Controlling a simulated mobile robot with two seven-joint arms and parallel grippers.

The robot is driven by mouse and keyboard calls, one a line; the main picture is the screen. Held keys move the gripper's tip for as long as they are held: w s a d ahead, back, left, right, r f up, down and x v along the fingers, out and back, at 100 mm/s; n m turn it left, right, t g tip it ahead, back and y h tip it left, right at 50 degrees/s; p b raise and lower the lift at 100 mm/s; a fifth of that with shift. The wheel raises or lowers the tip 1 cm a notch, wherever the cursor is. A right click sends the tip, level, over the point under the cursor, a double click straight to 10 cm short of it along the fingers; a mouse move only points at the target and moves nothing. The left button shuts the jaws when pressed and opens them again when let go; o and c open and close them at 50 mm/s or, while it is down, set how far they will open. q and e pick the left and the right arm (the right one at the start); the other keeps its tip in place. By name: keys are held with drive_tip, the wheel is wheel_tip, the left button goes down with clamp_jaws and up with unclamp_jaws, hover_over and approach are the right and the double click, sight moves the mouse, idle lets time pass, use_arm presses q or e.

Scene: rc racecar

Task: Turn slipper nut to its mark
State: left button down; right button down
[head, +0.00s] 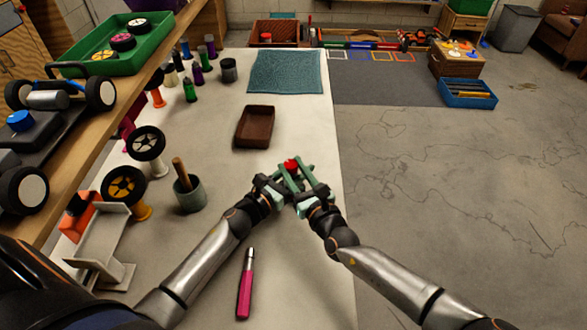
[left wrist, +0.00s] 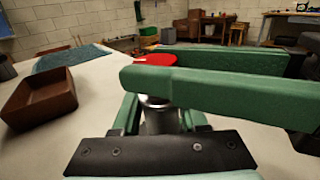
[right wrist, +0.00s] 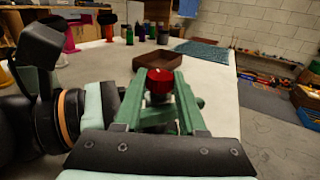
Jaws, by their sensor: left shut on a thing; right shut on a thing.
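The red slipper nut (head: 291,164) is a small round cap above the table, and shows a white mark on its top in the left wrist view (left wrist: 155,59). In the right wrist view the red nut (right wrist: 159,80) sits between the fingertips of my right gripper (right wrist: 158,90), which is shut on it. My left gripper (left wrist: 160,105) is shut on a silver cylindrical body (left wrist: 160,120) beneath the nut. The green fingers of both grippers cross close together, hiding most of the body. I cannot make out a matching mark.
A brown tray (head: 255,127) lies beyond the grippers, with a teal mat (head: 286,72) farther back. A pink-handled screwdriver (head: 245,285) lies near my left arm. A grey cup (head: 190,194), wheels and bottles line the left side. The table's right edge is close to my right arm.

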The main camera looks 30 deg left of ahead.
drive_tip(key=shift+c, duration=2.3)
unclamp_jaws()
drive_tip(key=shift+d, duration=0.1)
drive_tip(key=shift+s+d+f, duration=0.15)
drive_tip(key=shift+s+d, duration=0.2)
drive_tip(key=shift+d, duration=0.05)
drive_tip(key=v, duration=1)
drive_tip(key=shift+s+d, duration=0.3)
